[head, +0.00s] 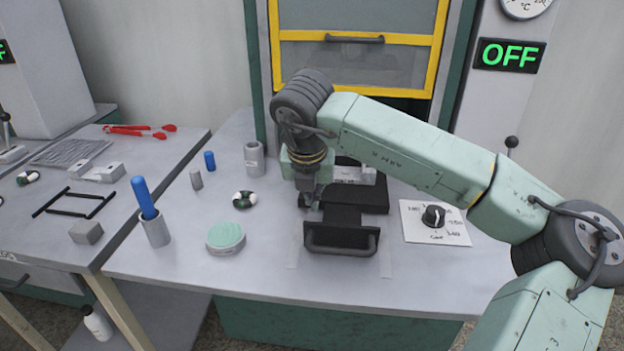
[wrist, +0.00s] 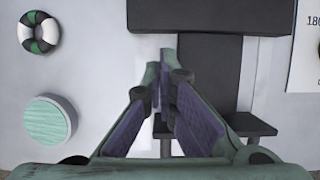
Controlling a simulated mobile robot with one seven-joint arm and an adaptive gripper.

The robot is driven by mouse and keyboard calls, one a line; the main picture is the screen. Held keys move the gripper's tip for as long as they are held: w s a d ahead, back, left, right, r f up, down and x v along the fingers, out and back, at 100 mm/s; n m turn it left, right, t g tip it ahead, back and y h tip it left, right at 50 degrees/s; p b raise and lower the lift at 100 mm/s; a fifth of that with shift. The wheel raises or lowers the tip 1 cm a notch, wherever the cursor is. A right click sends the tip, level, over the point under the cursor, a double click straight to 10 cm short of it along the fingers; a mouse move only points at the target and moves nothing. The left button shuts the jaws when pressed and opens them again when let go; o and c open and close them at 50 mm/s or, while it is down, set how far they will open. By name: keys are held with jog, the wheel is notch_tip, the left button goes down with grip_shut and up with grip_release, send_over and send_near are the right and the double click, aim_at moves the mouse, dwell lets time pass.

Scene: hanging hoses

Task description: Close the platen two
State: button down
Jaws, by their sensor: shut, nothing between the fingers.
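A black plate with a bar handle (head: 341,240) extends toward the front of the bench from a black base (head: 374,196); I take it for the platen, but no number is readable on it. In the wrist view the black plate (wrist: 213,70) lies flat beneath a dark upper edge (wrist: 208,14), and its handle (wrist: 252,124) shows partly at the lower right. My gripper (head: 309,201) points down just left of the plate. In the wrist view my gripper (wrist: 158,75) is shut and empty, over the plate's left edge. Its fingers hide part of the plate and handle; contact is unclear.
A dial card (head: 436,222) lies right of the plate. A green-topped round tin (head: 226,238), a striped ring (head: 244,199) and a cup with a blue rod (head: 154,228) stand left. A yellow-framed hatch (head: 356,62) is behind. Bench between tin and plate is clear.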

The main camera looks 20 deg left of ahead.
jog(key=shift+p+x, duration=0.45)
jog(key=shift+x, duration=1.7)
